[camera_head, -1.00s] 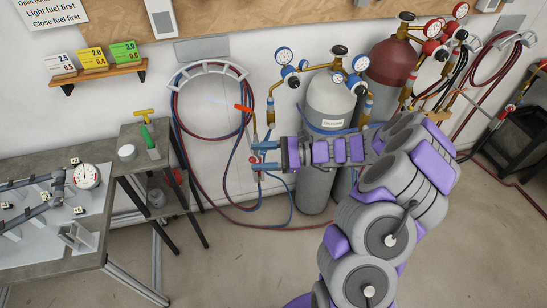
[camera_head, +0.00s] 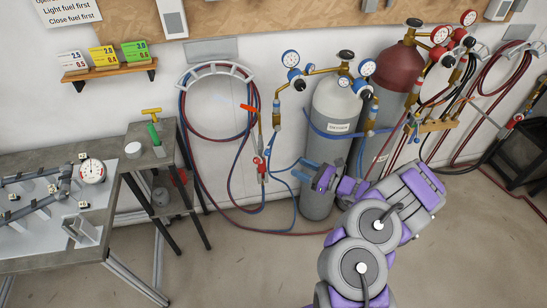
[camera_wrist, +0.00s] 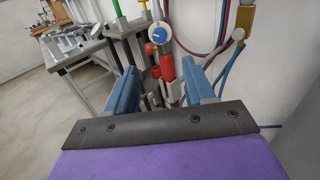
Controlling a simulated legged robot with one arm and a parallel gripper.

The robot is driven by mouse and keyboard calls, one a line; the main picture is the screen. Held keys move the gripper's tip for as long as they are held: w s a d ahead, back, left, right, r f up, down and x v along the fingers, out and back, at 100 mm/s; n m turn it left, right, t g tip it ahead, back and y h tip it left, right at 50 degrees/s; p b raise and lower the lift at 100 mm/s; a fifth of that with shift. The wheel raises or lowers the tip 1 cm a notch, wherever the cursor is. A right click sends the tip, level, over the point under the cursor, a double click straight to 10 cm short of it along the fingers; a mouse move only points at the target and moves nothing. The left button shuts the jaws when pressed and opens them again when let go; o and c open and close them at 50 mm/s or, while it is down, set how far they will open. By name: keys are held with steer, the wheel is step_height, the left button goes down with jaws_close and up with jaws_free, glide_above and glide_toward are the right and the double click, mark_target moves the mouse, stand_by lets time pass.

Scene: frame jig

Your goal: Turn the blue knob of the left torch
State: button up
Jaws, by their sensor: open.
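The left torch (camera_head: 262,150) hangs upright in front of the coiled hoses on the wall, with an orange-red part at its top and red and blue fittings below. In the wrist view, a round blue knob (camera_wrist: 158,34) with a pale rim faces me, above a red fitting (camera_wrist: 166,66). My gripper (camera_head: 306,169) is to the right of the torch in the head view, apart from it, pointing left. In the wrist view my gripper (camera_wrist: 160,70) has its two blue jaws spread wide, with nothing held. The knob shows beyond and above the gap between the jaws.
A grey gas cylinder (camera_head: 333,110) and a dark red cylinder (camera_head: 396,72) stand behind my arm. Red and blue hoses (camera_head: 184,115) loop on the wall and down towards the floor. A small stand (camera_head: 140,134) and a workbench (camera_head: 110,172) are at left.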

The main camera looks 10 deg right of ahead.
mark_target(267, 152)
steer(key=b+x, duration=0.2)
steer(key=x, duration=1)
steer(key=shift+b, duration=0.3)
jaws_close()
